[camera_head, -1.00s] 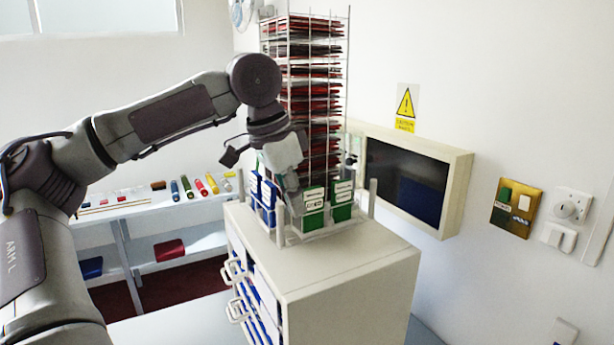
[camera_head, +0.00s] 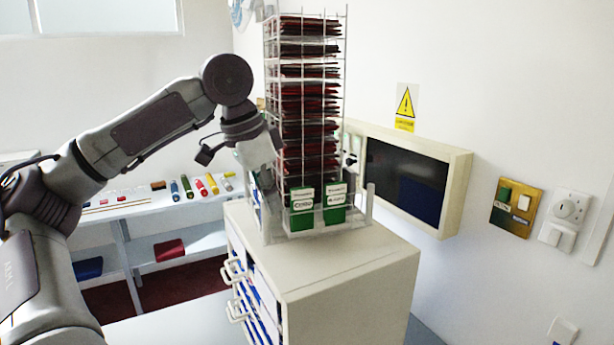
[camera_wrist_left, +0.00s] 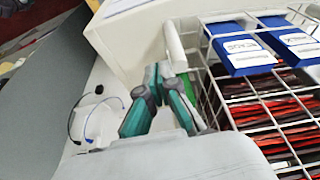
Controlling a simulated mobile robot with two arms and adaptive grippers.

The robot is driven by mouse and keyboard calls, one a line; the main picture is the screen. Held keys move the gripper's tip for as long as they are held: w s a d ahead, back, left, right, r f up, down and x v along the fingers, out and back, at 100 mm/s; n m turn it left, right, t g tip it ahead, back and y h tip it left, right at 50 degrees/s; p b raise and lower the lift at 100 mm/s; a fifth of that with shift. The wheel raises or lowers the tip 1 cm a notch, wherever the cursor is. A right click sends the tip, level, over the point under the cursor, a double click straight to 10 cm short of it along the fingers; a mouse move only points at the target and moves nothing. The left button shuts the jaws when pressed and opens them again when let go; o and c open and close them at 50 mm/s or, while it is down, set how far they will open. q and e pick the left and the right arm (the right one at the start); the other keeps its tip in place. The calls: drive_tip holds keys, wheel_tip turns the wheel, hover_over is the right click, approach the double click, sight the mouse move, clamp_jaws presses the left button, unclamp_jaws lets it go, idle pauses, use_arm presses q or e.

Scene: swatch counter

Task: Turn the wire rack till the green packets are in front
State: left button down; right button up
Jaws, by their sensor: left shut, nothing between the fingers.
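The tall wire rack (camera_head: 306,110) stands upright on the beige cabinet. Its two green packets (camera_head: 302,213) with white labels sit at the bottom of the side facing the head camera, nearly square to it. Dark red and black sheets fill the tiers above. In the left wrist view, blue packets (camera_wrist_left: 236,50) sit on another side of the rack (camera_wrist_left: 215,95). My left gripper (camera_head: 272,203) is at the rack's lower left; its fingers (camera_wrist_left: 160,72) are shut and empty, close beside the wire. I cannot tell whether they touch it. My right gripper is out of view.
The beige cabinet (camera_head: 350,275) has drawers with handles on its left. A wall screen (camera_head: 405,180) is close behind the rack at right. A shelf (camera_head: 150,208) with small coloured rolls stands at left. Short clear posts (camera_head: 369,200) stand around the rack's base.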

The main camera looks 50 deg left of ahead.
use_arm(q)
drive_tip(key=shift+s+a, duration=0.15)
drive_tip(key=shift+a, duration=0.15)
drive_tip(key=shift+s+a, duration=0.2)
drive_tip(key=shift+a, duration=0.35)
drive_tip(key=shift+s+a, duration=0.2)
drive_tip(key=shift+a, duration=0.3)
drive_tip(key=shift+s+a, duration=0.15)
drive_tip(key=shift+a, duration=0.4)
drive_tip(key=shift+s+a, duration=0.15)
drive_tip(key=shift+a, duration=0.35)
